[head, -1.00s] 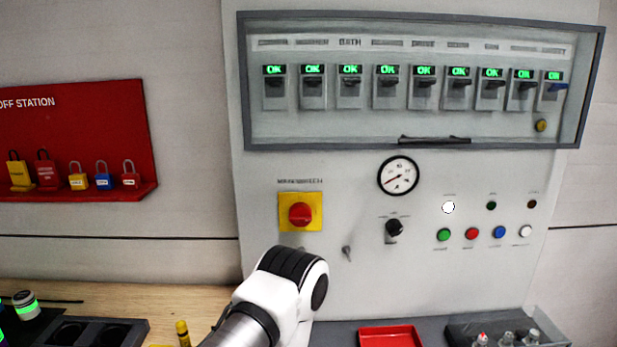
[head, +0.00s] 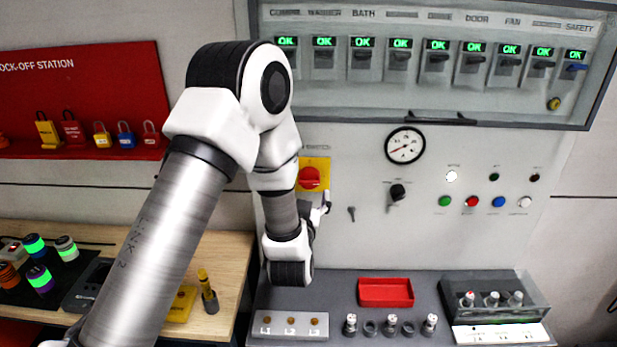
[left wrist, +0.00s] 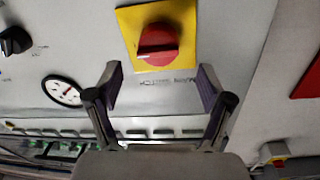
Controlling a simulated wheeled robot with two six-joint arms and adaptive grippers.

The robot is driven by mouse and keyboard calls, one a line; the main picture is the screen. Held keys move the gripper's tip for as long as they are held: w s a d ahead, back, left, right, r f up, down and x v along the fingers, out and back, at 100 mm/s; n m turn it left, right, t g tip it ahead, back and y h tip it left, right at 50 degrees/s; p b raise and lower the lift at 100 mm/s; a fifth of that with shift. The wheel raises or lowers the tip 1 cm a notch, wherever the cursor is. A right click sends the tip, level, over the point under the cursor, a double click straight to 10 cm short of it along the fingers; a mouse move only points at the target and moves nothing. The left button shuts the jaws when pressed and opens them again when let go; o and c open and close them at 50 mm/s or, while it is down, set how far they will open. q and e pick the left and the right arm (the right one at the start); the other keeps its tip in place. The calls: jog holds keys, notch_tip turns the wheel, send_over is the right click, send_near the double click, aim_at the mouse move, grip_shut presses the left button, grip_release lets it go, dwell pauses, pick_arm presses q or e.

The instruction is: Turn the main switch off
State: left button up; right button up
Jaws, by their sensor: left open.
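The main switch (head: 310,178) is a red rotary knob on a yellow plate, mounted on the grey panel. My left arm covers the left part of the plate in the head view. In the left wrist view the red knob (left wrist: 158,44) shows whole, with a raised grip bar lying roughly level in that picture. My left gripper (left wrist: 160,90) is open and empty, its two fingers apart, a little off the panel and not touching the knob. In the head view the gripper (head: 326,203) shows only in part, just below and right of the plate. My right gripper is not in view.
A breaker row (head: 400,62) with green OK displays sits above. A red tray (head: 386,293) lies on the grey shelf. The lock-off station (head: 85,90) hangs left.

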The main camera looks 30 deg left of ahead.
aim_at(308, 183)
pick_arm(q)
jog(key=p+x, duration=0.2)
jog(key=x, duration=0.3)
jog(key=shift+w+a, duration=0.1)
jog(key=shift+w, duration=0.05)
jog(key=shift+w+f, duration=0.15)
jog(key=shift+w, duration=0.15)
jog(key=shift+s, duration=0.1)
jog(key=shift+c, duration=0.7)
jog(key=c, duration=1)
